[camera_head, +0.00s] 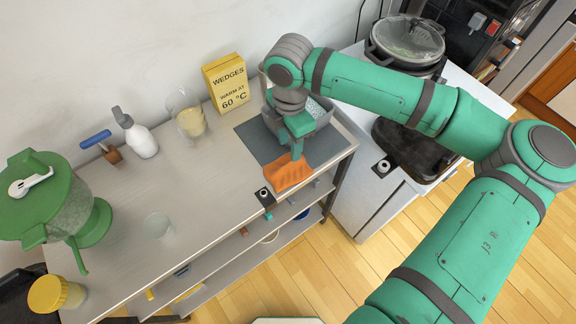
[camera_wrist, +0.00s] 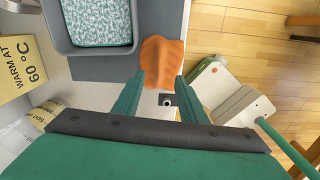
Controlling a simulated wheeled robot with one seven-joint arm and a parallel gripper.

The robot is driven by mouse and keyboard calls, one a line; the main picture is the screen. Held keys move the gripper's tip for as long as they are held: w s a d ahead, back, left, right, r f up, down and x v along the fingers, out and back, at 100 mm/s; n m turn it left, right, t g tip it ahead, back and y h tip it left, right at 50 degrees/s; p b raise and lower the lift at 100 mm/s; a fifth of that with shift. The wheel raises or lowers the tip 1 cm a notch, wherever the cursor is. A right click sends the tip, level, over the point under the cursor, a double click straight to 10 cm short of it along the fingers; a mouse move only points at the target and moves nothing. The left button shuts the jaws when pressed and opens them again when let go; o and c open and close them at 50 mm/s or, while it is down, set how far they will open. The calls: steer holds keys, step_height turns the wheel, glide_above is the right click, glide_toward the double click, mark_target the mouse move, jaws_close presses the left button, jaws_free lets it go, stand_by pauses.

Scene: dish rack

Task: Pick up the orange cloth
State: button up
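I cannot tell whether the fingertips touch the cloth.
A grey bin (camera_wrist: 66,46) with a patterned sponge-like block stands beside the cloth. A yellow box (camera_head: 226,82), a glass pitcher (camera_head: 187,114), a spray bottle (camera_head: 136,135) and a green dispenser (camera_head: 50,205) stand along the table. A small black fixture (camera_head: 264,197) sits at the front edge.

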mark_target(288, 163)
steer(key=shift+a+f, duration=0.2)
steer(key=shift+f, duration=3.8)
jaws_close()
